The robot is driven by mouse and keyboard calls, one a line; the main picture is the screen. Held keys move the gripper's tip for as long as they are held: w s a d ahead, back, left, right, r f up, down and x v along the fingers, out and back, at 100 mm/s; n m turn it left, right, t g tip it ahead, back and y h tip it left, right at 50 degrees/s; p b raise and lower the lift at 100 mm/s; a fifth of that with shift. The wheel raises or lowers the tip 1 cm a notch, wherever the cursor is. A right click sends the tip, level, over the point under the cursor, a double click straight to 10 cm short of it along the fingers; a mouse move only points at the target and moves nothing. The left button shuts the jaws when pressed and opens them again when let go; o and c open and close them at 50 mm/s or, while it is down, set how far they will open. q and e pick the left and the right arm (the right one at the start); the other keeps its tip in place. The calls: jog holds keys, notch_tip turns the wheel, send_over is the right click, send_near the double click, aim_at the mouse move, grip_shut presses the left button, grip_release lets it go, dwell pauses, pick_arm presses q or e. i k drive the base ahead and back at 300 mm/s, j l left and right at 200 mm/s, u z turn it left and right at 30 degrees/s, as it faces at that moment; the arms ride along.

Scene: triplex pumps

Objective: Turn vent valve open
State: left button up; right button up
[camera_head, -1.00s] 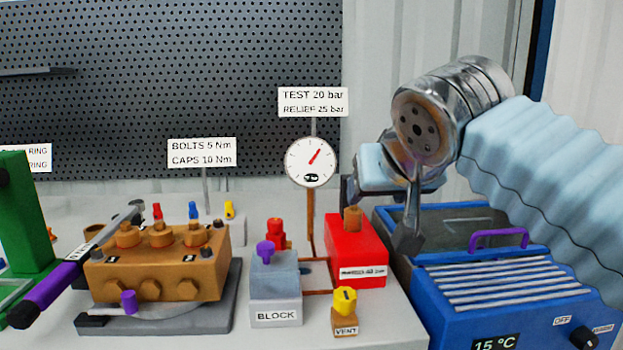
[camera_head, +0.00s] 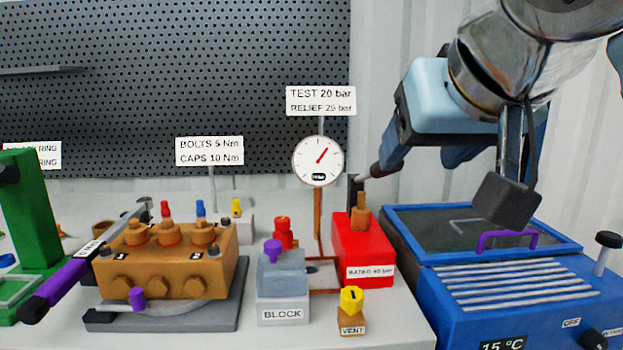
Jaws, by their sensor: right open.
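The vent valve has a yellow knob (camera_head: 351,299) with a dark mark on top, on a small brown base (camera_head: 351,325) labelled VENT at the table's front edge. My right gripper (camera_head: 430,195) is open and empty, high up and to the right of the vent valve, well apart from it. One grey fingertip hangs over the blue bath; the other is partly hidden behind the red block. My left gripper is not in view.
Left of the vent stands the grey BLOCK unit (camera_head: 283,300) with a purple knob. Behind are a red pump block (camera_head: 364,250) and a pressure gauge (camera_head: 318,160). A blue bath (camera_head: 470,315) stands at right, a brown pump head (camera_head: 165,265) at left.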

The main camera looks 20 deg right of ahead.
aim_at(352, 298)
jog(key=k+j, duration=0.2)
jog(key=k, duration=0.3)
jog(key=k+j, duration=0.15)
jog(key=k, duration=0.3)
